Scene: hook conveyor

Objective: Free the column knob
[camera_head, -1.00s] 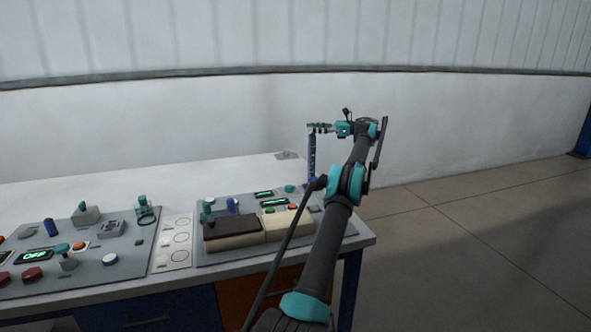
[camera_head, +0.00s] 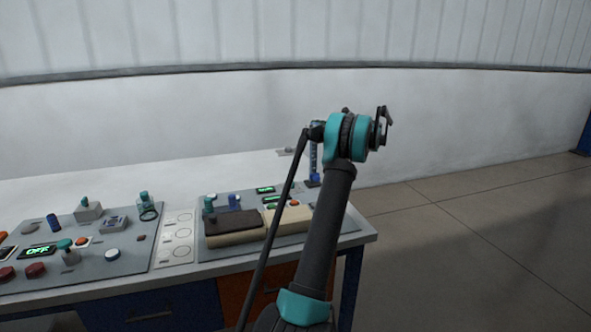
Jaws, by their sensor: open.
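A slim blue column (camera_head: 314,163) stands upright at the back right of the right-hand control panel (camera_head: 345,226), with a darker blue foot (camera_head: 313,181). Its top is partly behind my arm's teal joint, so I cannot tell what sits there. I cannot tell for sure which part is the column knob. My arm rises in front of the panel's right end. My gripper's fingers are hidden behind the arm's upper joint.
A dark brown block (camera_head: 236,222) and a cream block (camera_head: 289,219) lie on the right panel. Small knobs stand behind them, including a blue one (camera_head: 234,199). The left panel (camera_head: 125,265) holds several buttons and an OFF display (camera_head: 38,252). Open floor lies right.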

